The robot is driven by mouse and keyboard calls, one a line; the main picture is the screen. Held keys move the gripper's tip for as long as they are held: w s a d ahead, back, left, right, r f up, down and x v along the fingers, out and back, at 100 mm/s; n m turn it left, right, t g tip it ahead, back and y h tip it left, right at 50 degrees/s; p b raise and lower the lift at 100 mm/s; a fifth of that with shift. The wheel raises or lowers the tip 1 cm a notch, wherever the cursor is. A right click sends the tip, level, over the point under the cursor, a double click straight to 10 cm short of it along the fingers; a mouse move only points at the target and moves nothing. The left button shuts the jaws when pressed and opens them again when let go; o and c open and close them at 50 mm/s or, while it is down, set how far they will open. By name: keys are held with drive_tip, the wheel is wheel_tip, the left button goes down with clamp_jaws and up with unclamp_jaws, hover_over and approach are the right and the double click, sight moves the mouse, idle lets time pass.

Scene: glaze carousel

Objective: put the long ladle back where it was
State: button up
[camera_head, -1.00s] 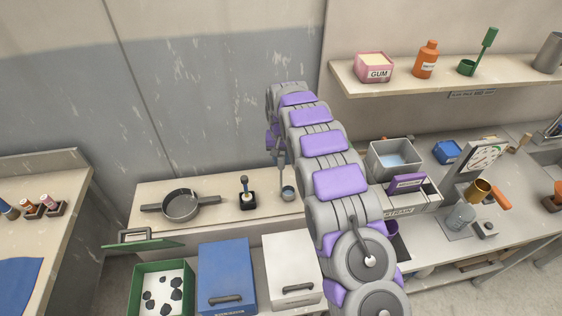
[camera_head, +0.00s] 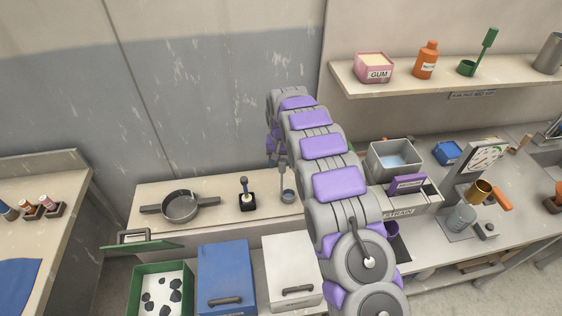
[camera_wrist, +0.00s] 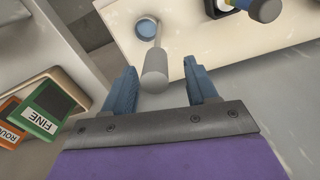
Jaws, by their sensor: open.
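The long ladle, grey with a blue-grey bowl, shows in the head view (camera_head: 288,195) at the right end of the visible low counter. In the wrist view its bowl (camera_wrist: 147,28) is at the top and its thick grey handle end points toward me. My gripper (camera_wrist: 158,72) is open, with a blue finger on each side of the handle end and a gap visible on both sides. In the head view my arm hides much of the gripper. Whether the bowl touches the counter is hard to tell.
A grey pan (camera_head: 181,206) and a dark-handled tool in a black stand (camera_head: 247,203) are left of the ladle. Blue (camera_head: 226,270) and white (camera_head: 290,265) lidded bins stand in front. A grey basin (camera_head: 394,160) is to the right. A green ladle (camera_head: 487,42) is on the shelf.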

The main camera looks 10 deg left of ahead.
wheel_tip(320, 180, up, 12)
drive_tip(key=p, duration=0.3)
drive_tip(key=shift+s, duration=0.1)
drive_tip(key=shift+r, duration=0.1)
drive_tip(key=s+d+r, duration=0.6)
drive_tip(key=s+d, duration=0.2)
drive_tip(key=s, duration=0.2)
drive_tip(key=s+d+r, duration=0.7)
drive_tip(key=s, duration=0.2)
drive_tip(key=s+d+f+g, duration=0.1)
drive_tip(key=s+d, duration=0.2)
drive_tip(key=s, duration=1.2)
drive_tip(key=s+d+f+m+g, duration=0.1)
drive_tip(key=s+d+f, duration=0.1)
drive_tip(key=s, duration=1.4)
drive_tip(key=shift+d, duration=0.9)
